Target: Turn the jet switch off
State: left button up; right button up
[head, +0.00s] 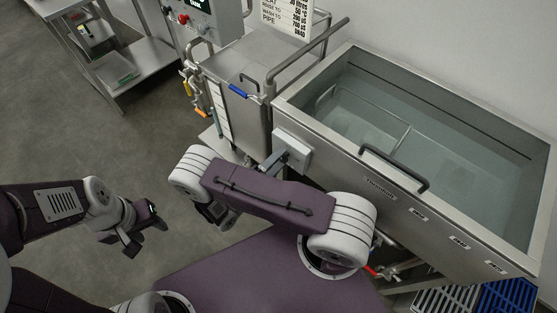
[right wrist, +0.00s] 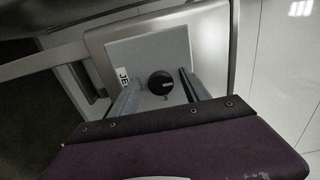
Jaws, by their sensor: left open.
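The jet switch is a round black knob (right wrist: 161,83) on the face of a light grey box, with a label reading "JE" (right wrist: 123,76) beside it, partly cut off. In the head view the grey switch box (head: 294,151) is on the near left corner of the big tank, and the knob is hidden there. My right gripper (right wrist: 160,78) is open, its fingers on either side of the knob with gaps to it. It also shows in the head view (head: 281,160) at the box. The knob's setting is too small to tell. My left gripper (head: 143,228) is open and empty, above the floor.
The large steel tank (head: 430,195) holds water and has a black handle (head: 394,168) on its near rim. A smaller lidded tank (head: 240,90) and a control panel (head: 205,20) stand behind left. A steel shelf table (head: 130,65) is far left. The floor at left is clear.

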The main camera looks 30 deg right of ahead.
jog(key=b+v, duration=0.1)
jog(key=v, duration=0.8)
dwell(0.4)
